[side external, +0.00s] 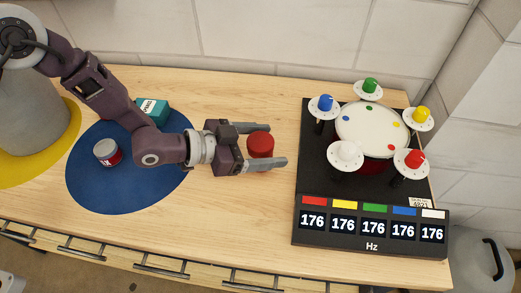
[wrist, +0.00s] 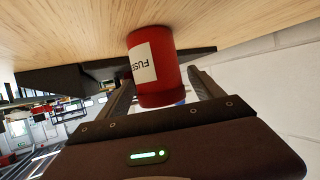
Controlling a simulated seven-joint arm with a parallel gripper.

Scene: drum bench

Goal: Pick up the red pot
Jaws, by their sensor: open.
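The red pot (side external: 260,145) is a small red cylinder on the wooden bench, between the blue mat and the black drum stand. In the wrist view the red pot (wrist: 158,68) shows a white label reading "FUSE". My gripper (side external: 271,145) is open, low over the bench, with one finger on each side of the red pot. In the wrist view my gripper's fingers (wrist: 164,88) flank it with a visible gap on each side in that picture. I cannot tell whether either finger touches it.
The black drum stand (side external: 312,180) with a white drum (side external: 372,125), coloured knobs and a Hz display lies right of my gripper. A blue mat (side external: 100,190) at left holds a red-and-grey can (side external: 107,152) and a teal box (side external: 152,109). Bare bench lies in front.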

